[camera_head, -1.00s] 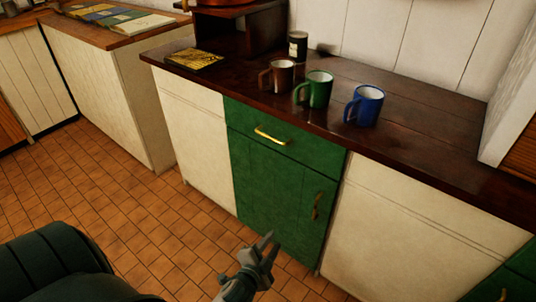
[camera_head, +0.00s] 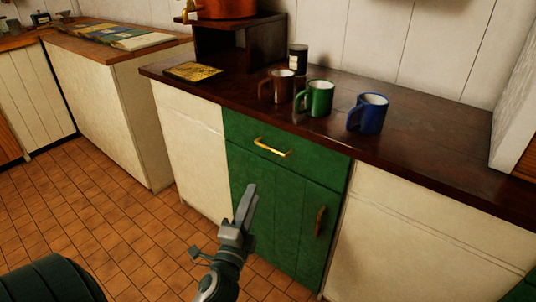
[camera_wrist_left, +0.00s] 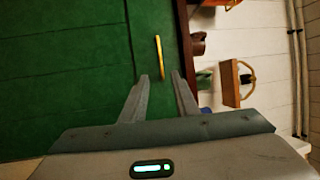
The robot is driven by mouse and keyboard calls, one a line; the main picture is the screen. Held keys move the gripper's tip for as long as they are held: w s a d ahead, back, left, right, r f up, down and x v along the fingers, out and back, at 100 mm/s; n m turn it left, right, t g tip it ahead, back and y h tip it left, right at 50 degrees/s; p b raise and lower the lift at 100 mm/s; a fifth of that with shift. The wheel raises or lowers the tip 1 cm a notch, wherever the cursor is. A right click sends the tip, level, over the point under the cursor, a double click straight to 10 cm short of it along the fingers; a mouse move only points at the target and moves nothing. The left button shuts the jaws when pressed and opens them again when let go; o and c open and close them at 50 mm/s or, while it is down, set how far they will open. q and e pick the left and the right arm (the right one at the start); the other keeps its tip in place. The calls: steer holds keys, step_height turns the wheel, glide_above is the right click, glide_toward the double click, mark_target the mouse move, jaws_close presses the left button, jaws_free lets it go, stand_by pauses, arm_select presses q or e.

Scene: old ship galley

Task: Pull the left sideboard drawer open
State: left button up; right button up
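The green sideboard drawer (camera_head: 300,160) is shut, flush above a green door (camera_head: 270,205). Its brass handle (camera_head: 272,147) is a horizontal bar. My left gripper (camera_head: 247,200) is in front of the green door, below and to the left of the handle in the head view. In the left wrist view the two fingers (camera_wrist_left: 160,82) are apart with nothing between them. The handle (camera_wrist_left: 159,57) lies just beyond the fingertips there, in line with the gap, not touched as far as I can see. My right gripper is not in view.
Brown (camera_head: 278,86), green (camera_head: 317,98) and blue (camera_head: 368,113) mugs stand on the dark countertop (camera_head: 430,145), near its front edge. A dark jar (camera_head: 298,59) is behind them. A book (camera_head: 193,72) lies at the left. The tiled floor (camera_head: 110,220) at left is clear.

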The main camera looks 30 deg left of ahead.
arm_select(q)
steer(key=p, duration=0.1)
glide_toward(268, 153)
steer(key=w+r, duration=0.1)
steer(key=r, duration=0.1)
steer(key=w+r, duration=0.1)
steer(key=r, duration=0.1)
steer(key=w+r, duration=0.2)
steer(key=shift+d+r, duration=0.15)
steer(key=shift+d, duration=0.05)
jaws_close()
